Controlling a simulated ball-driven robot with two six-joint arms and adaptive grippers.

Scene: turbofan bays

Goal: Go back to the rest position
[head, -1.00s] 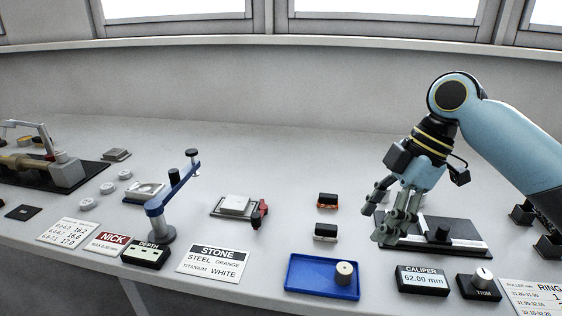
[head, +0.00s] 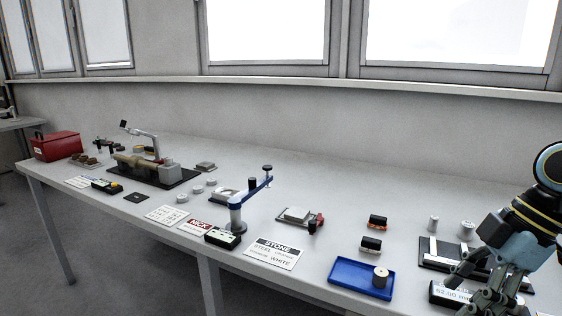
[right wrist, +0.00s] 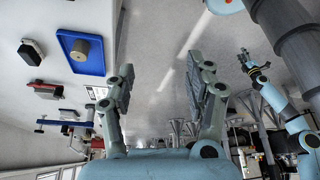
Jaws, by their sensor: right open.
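My right gripper (head: 492,295) is at the lower right of the head view, in front of the caliper stand and partly over its readout. In the right wrist view its two fingers (right wrist: 160,85) are spread wide with nothing between them. Bare floor shows behind them. My left arm is out of the head view. Its gripper (right wrist: 250,62) shows small at the right of the right wrist view, too small to tell whether it is open.
A red box (head: 55,147) stands at the far left. The back of the bench is clear.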

